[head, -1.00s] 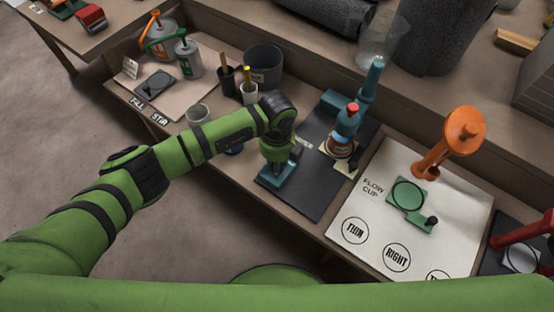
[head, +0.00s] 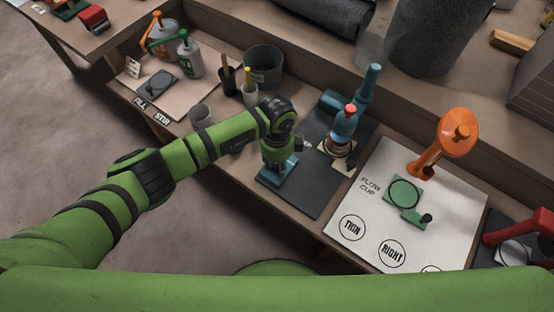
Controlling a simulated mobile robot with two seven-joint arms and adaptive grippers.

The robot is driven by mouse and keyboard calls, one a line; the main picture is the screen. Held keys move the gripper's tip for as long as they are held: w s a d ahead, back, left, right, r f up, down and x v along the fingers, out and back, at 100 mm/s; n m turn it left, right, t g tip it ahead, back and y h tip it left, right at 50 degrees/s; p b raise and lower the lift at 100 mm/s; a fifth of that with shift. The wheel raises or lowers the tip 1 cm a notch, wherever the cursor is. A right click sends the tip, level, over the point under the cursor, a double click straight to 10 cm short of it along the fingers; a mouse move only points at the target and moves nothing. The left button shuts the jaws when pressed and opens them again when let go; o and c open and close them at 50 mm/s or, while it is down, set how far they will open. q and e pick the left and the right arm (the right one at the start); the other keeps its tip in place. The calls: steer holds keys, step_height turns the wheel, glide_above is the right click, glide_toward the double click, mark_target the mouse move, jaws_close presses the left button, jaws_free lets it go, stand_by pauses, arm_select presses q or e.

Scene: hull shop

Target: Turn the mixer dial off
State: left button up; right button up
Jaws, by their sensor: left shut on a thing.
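The mixer is a teal machine on a dark mat (head: 317,193). A teal block (head: 277,172) at the mat's front left lies under my left gripper. My left gripper (head: 278,161) points down at this block and is shut on a part there, which the gripper mostly hides. I cannot make out the dial itself or its setting. My right gripper is not in view.
A white flow cup board (head: 375,223) with an orange stand (head: 444,144) lies right of the mat. A red device (head: 520,230) stands at far right. Grey cup (head: 201,117), brush holder and cans stand left. A low ledge runs behind.

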mark_target(277, 165)
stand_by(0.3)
arm_select(q)
steer(key=o, duration=1.1)
steer(key=shift+o, duration=0.2)
steer(key=shift+r, duration=0.15)
step_height(277, 165, up, 12)
steer(key=shift+f, duration=0.2)
